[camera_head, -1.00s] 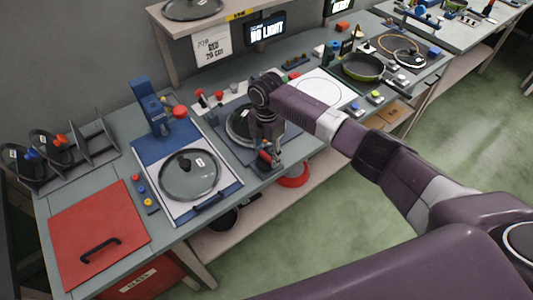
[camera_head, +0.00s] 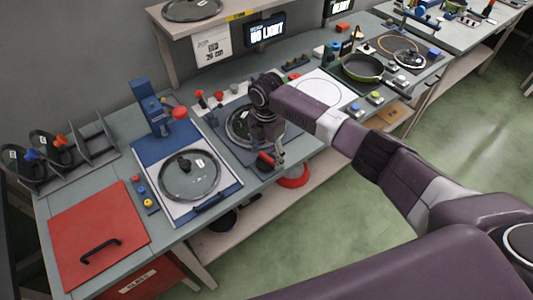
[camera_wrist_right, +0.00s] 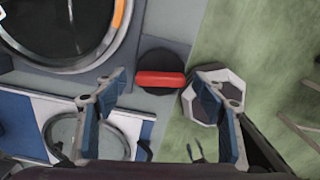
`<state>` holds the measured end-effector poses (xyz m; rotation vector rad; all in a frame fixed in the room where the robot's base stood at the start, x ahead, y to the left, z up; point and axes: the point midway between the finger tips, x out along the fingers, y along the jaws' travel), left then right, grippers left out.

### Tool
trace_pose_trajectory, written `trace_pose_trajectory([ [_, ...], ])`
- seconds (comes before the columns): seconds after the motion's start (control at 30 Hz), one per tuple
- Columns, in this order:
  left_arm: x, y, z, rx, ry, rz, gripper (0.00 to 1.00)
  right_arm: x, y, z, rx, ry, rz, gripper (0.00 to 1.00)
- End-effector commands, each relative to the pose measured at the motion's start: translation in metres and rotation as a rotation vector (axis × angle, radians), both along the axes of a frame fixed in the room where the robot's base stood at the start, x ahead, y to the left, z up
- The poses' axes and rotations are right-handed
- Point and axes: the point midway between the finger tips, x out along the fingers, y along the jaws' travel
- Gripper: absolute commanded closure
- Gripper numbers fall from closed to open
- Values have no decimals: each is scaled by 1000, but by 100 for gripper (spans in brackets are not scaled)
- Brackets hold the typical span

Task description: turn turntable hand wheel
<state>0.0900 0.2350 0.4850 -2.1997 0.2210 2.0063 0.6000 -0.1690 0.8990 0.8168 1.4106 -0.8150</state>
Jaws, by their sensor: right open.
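The turntable (camera_head: 238,127), with a dark round glass-like disc and light rim, sits on a grey plate mid-bench; its edge fills the top left of the right wrist view (camera_wrist_right: 62,25). A dark round knob with a red bar handle (camera_wrist_right: 160,79), which looks like the hand wheel, is at the bench's front edge. It also shows in the head view (camera_head: 265,161), partly covered by my gripper. My right gripper (camera_head: 275,162) is open and points down over it. In the wrist view the red bar appears between the two fingertips; contact cannot be told. My left gripper is out of view.
Left of the turntable is a blue-and-white station with a glass lid (camera_head: 190,176) and a blue post (camera_head: 150,106). Red-topped levers (camera_head: 199,96) stand behind the turntable. A green pan (camera_head: 362,68) is to the right. A red ring (camera_head: 293,177) shows below the bench edge.

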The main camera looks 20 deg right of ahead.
Motion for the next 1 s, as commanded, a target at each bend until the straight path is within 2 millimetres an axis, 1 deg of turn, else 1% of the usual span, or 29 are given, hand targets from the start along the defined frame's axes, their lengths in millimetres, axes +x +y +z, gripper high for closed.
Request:
trace_pose_trajectory([
  [0.17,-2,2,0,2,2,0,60,0,0,4,0,0,0,36],
  [0.27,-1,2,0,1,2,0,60,1,0,16,1,-2,1,36],
  [0.6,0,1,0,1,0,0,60,1,0,87,1,-4,0,36],
  [0.7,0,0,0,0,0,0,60,0,0,103,0,-2,1,36],
  [0.83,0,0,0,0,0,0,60,0,0,115,0,-1,-1,36],
  [1.0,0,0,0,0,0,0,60,0,0,120,0,1,-1,36],
])
